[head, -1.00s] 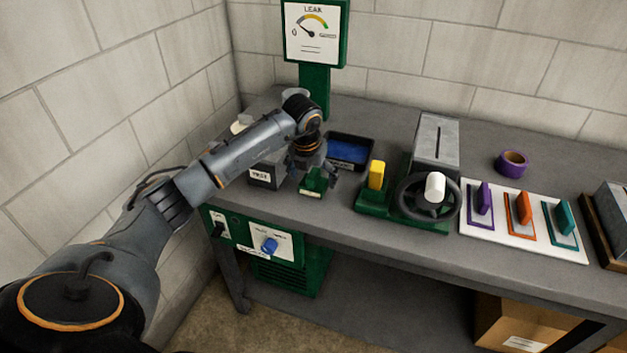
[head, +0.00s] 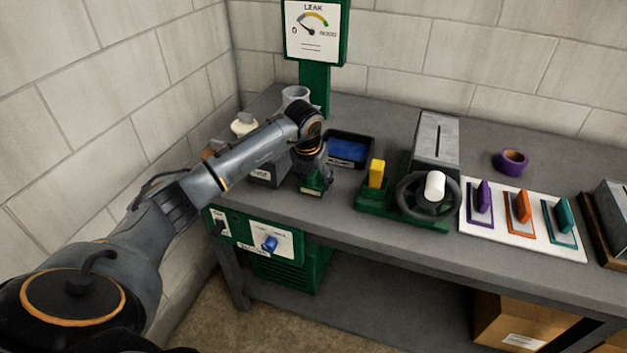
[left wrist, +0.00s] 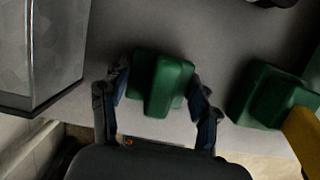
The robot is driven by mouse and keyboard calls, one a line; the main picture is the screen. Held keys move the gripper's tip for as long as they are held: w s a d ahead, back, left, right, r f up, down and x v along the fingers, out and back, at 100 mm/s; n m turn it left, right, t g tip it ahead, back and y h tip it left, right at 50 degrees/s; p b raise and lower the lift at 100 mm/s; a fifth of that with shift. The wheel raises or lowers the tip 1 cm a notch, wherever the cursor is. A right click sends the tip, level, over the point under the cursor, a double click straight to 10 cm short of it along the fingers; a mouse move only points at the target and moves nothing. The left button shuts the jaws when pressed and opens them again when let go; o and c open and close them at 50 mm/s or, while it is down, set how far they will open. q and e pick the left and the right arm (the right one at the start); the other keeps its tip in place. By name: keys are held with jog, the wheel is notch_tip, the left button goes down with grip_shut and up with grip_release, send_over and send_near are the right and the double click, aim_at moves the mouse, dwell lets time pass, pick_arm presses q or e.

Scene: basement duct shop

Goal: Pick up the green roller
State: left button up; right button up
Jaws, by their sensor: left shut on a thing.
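The green roller (head: 313,185) is at the front left of the bench, right under my left gripper (head: 315,180). It looks like a blocky green piece with a pale label on its front. In the left wrist view the green roller (left wrist: 165,85) sits between the two fingers of my left gripper (left wrist: 162,100), one on each side. The gripper is shut on it. The hand partly hides it in the head view, and I cannot tell whether it is clear of the bench top. My right gripper is not in view.
A grey box (head: 268,172) stands close left of the gripper. A black tray with blue inside (head: 348,150) lies behind it. A green fixture with a yellow block (head: 377,174) and a black handwheel (head: 408,208) stand to the right. The bench's front edge is near.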

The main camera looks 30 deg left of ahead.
aim_at(313, 171)
pick_arm(q)
jog(key=shift+r, duration=0.4)
jog(key=b+v, duration=0.1)
jog(key=v, duration=0.1)
jog(key=shift+w+a+r+b, duration=0.1)
jog(key=shift+r+b, duration=0.25)
jog(key=shift+r, duration=0.1)
jog(key=s+d+r+b, duration=0.3)
jog(key=s+r, duration=0.6)
jog(key=s, duration=0.4)
jog(key=shift+s+r, duration=0.15)
jog(key=shift+r, duration=0.05)
